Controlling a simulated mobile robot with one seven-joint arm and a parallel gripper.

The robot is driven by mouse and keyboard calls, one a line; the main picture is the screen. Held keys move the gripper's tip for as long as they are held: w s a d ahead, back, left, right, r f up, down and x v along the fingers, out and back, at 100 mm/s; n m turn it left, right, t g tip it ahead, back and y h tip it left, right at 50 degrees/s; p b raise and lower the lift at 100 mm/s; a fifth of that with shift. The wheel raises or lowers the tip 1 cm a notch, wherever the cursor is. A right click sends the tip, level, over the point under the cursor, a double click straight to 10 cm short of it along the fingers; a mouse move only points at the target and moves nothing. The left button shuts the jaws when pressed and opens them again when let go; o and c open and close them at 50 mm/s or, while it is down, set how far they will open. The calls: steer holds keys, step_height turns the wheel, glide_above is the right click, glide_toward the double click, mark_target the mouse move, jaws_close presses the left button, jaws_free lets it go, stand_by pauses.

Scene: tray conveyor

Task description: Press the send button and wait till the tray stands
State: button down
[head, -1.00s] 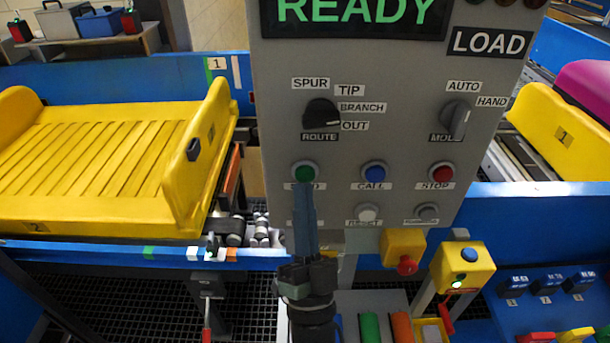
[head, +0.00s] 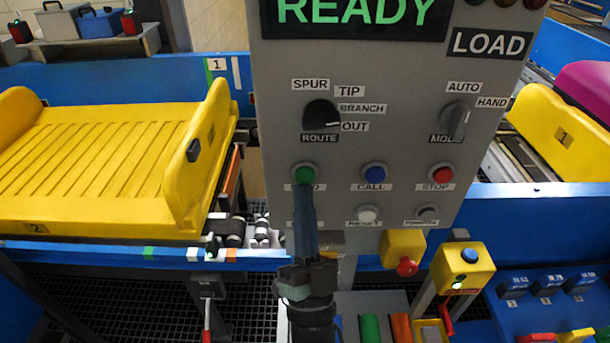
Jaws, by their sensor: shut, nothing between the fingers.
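The green send button (head: 305,174) is on the grey control panel (head: 400,75), at the left of a row of buttons. Its label is partly hidden behind my gripper. My gripper (head: 304,190) is shut and empty, with its blue fingertips just below the green button in the picture; I cannot tell whether they touch it. The panel's display (head: 355,12) reads READY in green. A yellow tray (head: 110,217) marked 2 sits on the conveyor at the left.
The route knob (head: 321,115) and mode knob (head: 454,117) sit above the buttons. Blue call (head: 374,174) and red stop (head: 442,174) buttons are to the right. Another yellow tray (head: 560,128) marked 1 is at the far right. A yellow box (head: 462,266) with a blue button stands below the panel.

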stand_by(0.7)
steer(key=shift+w+b, duration=0.45)
steer(key=shift+w+b, duration=0.45)
steer(key=shift+w, duration=0.05)
stand_by(0.5)
steer(key=shift+s, duration=0.95)
